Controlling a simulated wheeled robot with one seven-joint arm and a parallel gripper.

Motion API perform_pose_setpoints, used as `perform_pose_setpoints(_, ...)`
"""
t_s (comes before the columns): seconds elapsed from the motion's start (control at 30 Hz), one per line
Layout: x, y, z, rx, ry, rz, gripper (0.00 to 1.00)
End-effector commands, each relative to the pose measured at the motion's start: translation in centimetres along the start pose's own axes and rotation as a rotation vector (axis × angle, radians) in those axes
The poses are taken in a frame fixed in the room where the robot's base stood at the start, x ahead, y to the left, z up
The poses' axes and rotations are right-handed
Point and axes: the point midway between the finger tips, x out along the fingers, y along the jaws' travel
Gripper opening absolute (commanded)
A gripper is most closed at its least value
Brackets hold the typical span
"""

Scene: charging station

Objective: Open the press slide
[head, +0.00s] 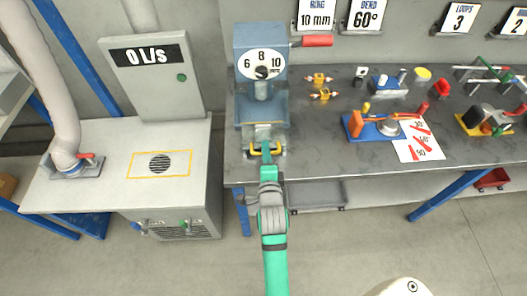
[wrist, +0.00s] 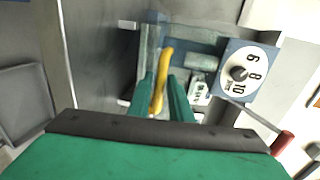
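The press (head: 259,45) is a blue-grey block with a dial marked 6, 8 and 10, at the left end of the dark workbench. It also shows tilted in the wrist view (wrist: 222,90). The yellow slide handle (head: 255,152) sits low at the press's front, near the bench edge. In the wrist view the yellow handle (wrist: 165,70) runs between my two green fingers. My gripper (wrist: 163,98) appears shut on this handle, with a finger close on either side. In the head view my gripper (head: 268,166) partly hides the slide. How far out the slide is, I cannot tell.
A red-tipped lever (head: 316,41) sticks out right of the press. Small brass parts (head: 321,95) and an orange-and-blue bending tool (head: 377,125) stand to the right on the bench. A grey cabinet (head: 158,75) on a white-topped unit stands left. Open floor lies in front.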

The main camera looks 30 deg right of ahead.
Motion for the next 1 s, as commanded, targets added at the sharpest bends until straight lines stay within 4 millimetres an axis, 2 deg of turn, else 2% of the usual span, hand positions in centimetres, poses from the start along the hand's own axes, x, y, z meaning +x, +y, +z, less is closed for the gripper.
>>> perform_pose_setpoints(0.33,0.0,0.0,0.1,0.000,-0.001,0.001,0.29)
perform_pose_setpoints(0.47,-0.8,0.1,0.0,-0.001,0.000,0.001,0.29)
perform_pose_setpoints(1.0,-9.2,0.1,0.0,-0.001,0.000,0.001,0.29)
